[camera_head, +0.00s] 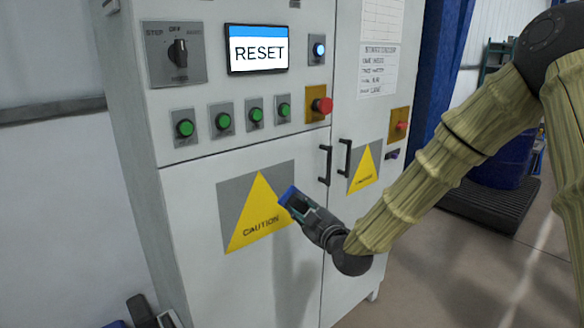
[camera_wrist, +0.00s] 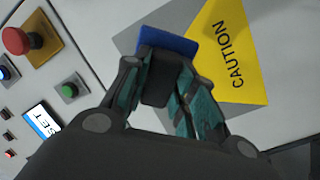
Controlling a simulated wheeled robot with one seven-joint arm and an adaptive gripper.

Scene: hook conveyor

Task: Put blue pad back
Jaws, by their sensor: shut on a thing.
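The blue pad (camera_head: 288,196) is at the tip of my gripper (camera_head: 296,203), in front of the yellow caution sign on the cabinet's left door. In the wrist view the blue pad (camera_wrist: 170,41) shows beyond the fingers. My gripper (camera_wrist: 160,75) is shut on it, and the fingers hide part of the pad. I cannot tell whether the pad touches the door.
The grey control cabinet (camera_head: 180,215) carries a screen reading RESET (camera_head: 258,49), several green buttons (camera_head: 223,121), a red stop button (camera_head: 322,105) and a dark rotary switch (camera_head: 178,53). Door handles (camera_head: 326,165) stick out right of the sign. A blue drum (camera_head: 505,160) stands at the right.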

